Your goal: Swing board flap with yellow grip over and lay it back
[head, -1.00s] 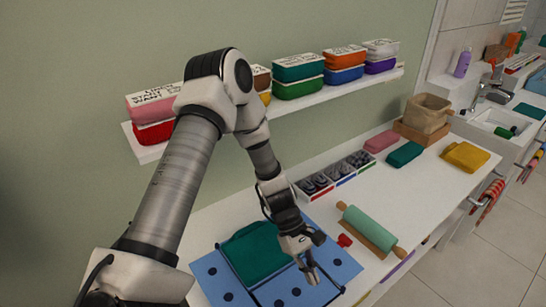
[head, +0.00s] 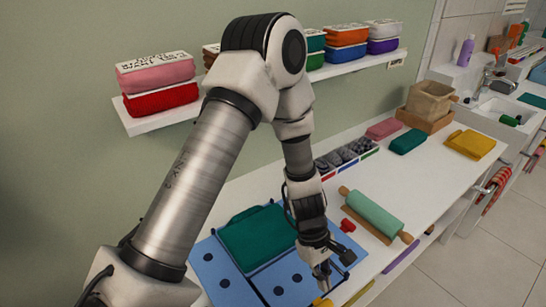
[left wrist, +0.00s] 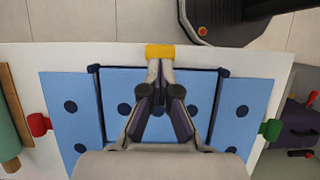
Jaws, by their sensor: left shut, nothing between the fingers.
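The blue folding board (head: 210,268) with dark dots lies flat on the white counter. A folded green garment (head: 255,238) lies on it. The yellow grip (left wrist: 160,51) is at the front edge of the middle flap (left wrist: 120,85); part of it shows at the bottom of the head view (head: 322,302). My left gripper (left wrist: 160,68) points down over the middle flap, fingertips together and empty, right beside the yellow grip. I cannot tell whether they touch it. My wrist hides part of the board. My right gripper is out of view.
A red grip (left wrist: 39,124) and a green grip (left wrist: 271,129) sit at the board's sides. A green rolling pin (head: 374,213) lies on the counter to the right. A shelf (head: 160,121) with folded clothes hangs behind my left arm.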

